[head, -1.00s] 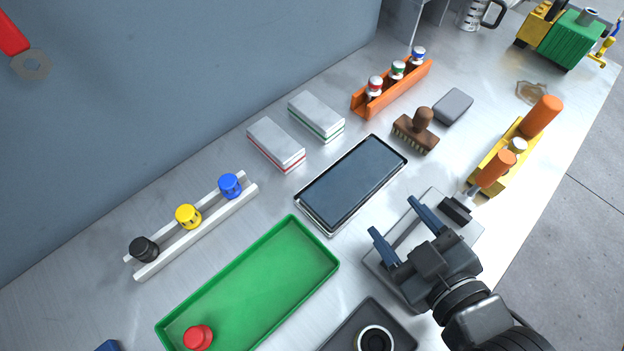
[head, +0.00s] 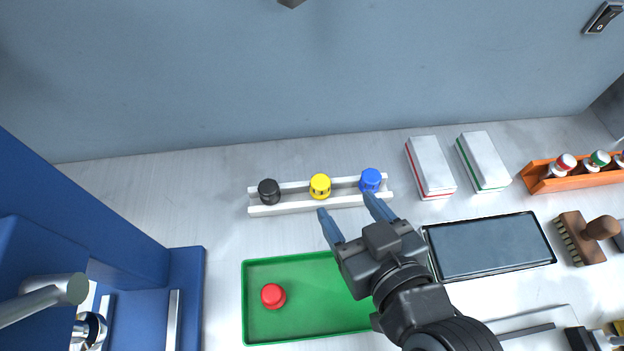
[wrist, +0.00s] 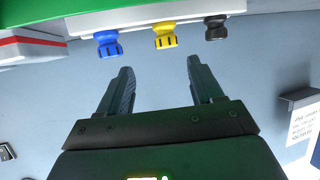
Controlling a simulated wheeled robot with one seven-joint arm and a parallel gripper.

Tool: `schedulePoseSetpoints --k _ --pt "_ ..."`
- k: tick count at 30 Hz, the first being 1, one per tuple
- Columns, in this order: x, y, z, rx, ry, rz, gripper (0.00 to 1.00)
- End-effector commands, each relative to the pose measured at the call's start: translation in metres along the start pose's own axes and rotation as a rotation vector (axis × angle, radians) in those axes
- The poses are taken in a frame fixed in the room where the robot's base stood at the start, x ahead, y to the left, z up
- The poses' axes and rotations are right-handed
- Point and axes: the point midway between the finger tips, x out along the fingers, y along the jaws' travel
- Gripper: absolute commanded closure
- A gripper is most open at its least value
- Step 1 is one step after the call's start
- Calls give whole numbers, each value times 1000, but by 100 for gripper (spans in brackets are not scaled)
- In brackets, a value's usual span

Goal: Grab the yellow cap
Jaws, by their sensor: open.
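The yellow cap (head: 320,186) sits in the middle of a white rack (head: 295,207), between a black cap (head: 268,191) on the left and a blue cap (head: 370,180) on the right. My gripper (head: 344,205) is open and empty in the head view, its fingertips close to the front of the rack, below and right of the yellow cap. In the wrist view the yellow cap (wrist: 165,36) is beyond the open gripper (wrist: 162,75), with the blue cap (wrist: 107,43) left and the black cap (wrist: 215,28) right. No cap is between the fingers.
A green tray (head: 247,300) with a red cap (head: 273,296) lies in front of the rack. A dark tablet (head: 490,246) and two white boxes (head: 430,166) (head: 483,161) are to the right. A blue structure (head: 190,290) stands at the left, and a wall is behind.

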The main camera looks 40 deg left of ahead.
Motion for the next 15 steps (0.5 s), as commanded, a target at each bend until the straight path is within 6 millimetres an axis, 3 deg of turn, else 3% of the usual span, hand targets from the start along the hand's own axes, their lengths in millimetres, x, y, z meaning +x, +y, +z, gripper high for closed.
schedulePoseSetpoints --k 15 --pt "56 -11 3 4 0 -6 34"
